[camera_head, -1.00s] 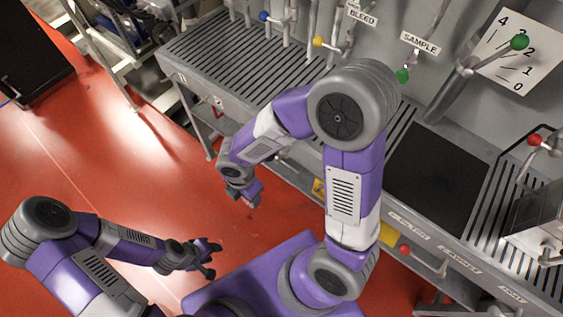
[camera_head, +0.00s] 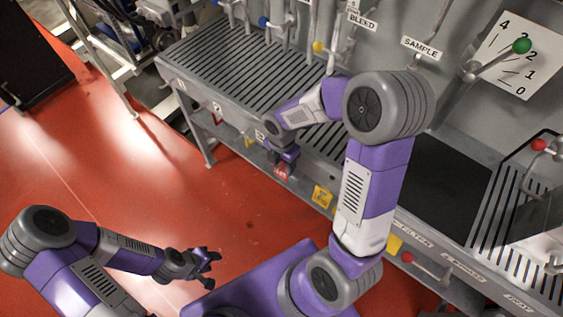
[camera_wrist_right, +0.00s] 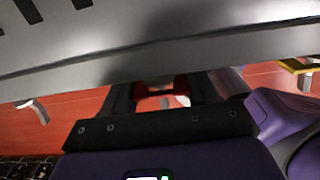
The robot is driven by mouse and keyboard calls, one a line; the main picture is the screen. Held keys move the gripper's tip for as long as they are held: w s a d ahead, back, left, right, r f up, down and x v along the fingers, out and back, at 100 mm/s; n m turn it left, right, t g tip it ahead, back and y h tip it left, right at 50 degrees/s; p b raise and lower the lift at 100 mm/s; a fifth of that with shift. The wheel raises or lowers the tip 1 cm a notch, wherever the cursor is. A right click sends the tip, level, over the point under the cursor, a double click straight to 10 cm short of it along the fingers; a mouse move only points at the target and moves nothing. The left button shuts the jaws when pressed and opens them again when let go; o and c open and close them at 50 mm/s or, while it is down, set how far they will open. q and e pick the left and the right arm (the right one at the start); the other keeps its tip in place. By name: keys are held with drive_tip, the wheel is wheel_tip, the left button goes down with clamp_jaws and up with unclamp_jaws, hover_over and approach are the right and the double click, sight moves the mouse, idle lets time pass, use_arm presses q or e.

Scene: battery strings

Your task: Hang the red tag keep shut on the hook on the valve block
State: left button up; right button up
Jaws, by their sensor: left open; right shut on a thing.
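My right gripper (camera_head: 284,165) is just in front of the bench's front edge, low beside the number plates. It is shut on the red tag (camera_head: 281,172), which hangs at its fingertips. In the right wrist view the red tag (camera_wrist_right: 160,88) shows as a dark red piece between the fingers, under the bench edge; its lettering cannot be read. Whether the tag still touches a hook there is hidden. My left gripper (camera_head: 208,262) is open and empty over the red floor. I cannot clearly identify the valve block or its hook.
The slatted bench (camera_head: 205,62) runs along the wall, with its edge (camera_wrist_right: 170,50) close above the right gripper. Yellow tags (camera_head: 321,196) hang on its front. A grey box (camera_head: 545,225) stands at the right. Coloured valve knobs (camera_head: 522,46) stick out above.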

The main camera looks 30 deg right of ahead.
drive_tip(key=shift+f, duration=0.2)
drive_tip(key=o, duration=1)
drive_tip(key=shift+b, duration=0.4)
drive_tip(key=r+p, duration=0.2)
drive_tip(key=r, duration=0.2)
drive_tip(key=r+p, duration=0.2)
drive_tip(key=r, duration=0.1)
drive_tip(key=shift+s+d+r, duration=0.2)
drive_tip(key=shift+r, duration=0.15)
